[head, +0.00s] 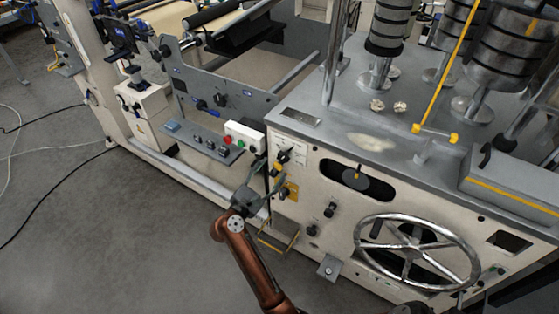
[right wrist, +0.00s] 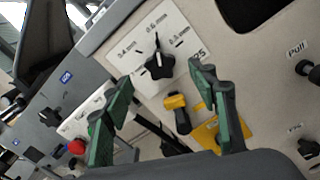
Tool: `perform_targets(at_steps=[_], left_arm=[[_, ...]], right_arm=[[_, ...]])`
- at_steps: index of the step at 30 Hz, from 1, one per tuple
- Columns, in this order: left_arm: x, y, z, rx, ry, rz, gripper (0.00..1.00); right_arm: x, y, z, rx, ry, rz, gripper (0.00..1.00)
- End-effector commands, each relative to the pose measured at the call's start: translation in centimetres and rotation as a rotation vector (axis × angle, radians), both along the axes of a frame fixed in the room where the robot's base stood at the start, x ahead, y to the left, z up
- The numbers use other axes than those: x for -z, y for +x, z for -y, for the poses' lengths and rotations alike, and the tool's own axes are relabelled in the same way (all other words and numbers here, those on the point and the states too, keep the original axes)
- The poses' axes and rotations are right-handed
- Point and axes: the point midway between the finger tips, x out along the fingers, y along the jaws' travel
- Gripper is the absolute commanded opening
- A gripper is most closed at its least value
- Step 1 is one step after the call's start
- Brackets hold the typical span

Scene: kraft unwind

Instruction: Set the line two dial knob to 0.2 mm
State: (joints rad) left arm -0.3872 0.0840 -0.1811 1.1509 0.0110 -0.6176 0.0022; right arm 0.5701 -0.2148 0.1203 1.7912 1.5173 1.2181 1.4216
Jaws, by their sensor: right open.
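The dial knob (right wrist: 158,64) is black and lobed, on a white dial plate (right wrist: 180,22) in the right wrist view. Small labels in mm surround it; their digits are hard to read. A thin dark mark runs from the knob toward the top label. In the head view the knob (head: 283,157) is small, on the machine's front left corner. My right gripper (head: 266,182) is open and empty in front of the panel. In the right wrist view its green-padded fingers (right wrist: 160,76) stand apart on either side below the knob, with no clear contact. My left gripper is out of view.
A yellow-and-black handle (right wrist: 177,108) and a yellow plate (right wrist: 206,134) lie just below the dial. A box with a red button (head: 243,136) stands left of the panel. A large handwheel (head: 416,250) is to the right.

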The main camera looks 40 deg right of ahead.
Motion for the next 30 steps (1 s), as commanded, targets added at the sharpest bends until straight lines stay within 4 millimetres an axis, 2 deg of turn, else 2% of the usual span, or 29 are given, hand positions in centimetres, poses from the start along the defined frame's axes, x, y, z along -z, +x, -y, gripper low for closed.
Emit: perform_targets(at_steps=[15, 20, 27, 30], left_arm=[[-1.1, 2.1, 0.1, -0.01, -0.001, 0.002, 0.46], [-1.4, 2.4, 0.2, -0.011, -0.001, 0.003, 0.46], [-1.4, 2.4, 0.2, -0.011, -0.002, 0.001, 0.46], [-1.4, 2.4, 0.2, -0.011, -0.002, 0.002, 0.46]], right_arm=[[-0.1, 2.6, 6.3, 0.004, 0.017, 0.016, 0.53], [-0.2, 2.9, 7.0, 0.003, 0.017, 0.016, 0.53], [-0.2, 2.9, 7.0, 0.003, 0.018, 0.015, 0.53], [-0.2, 2.9, 7.0, 0.003, 0.017, 0.015, 0.46]])
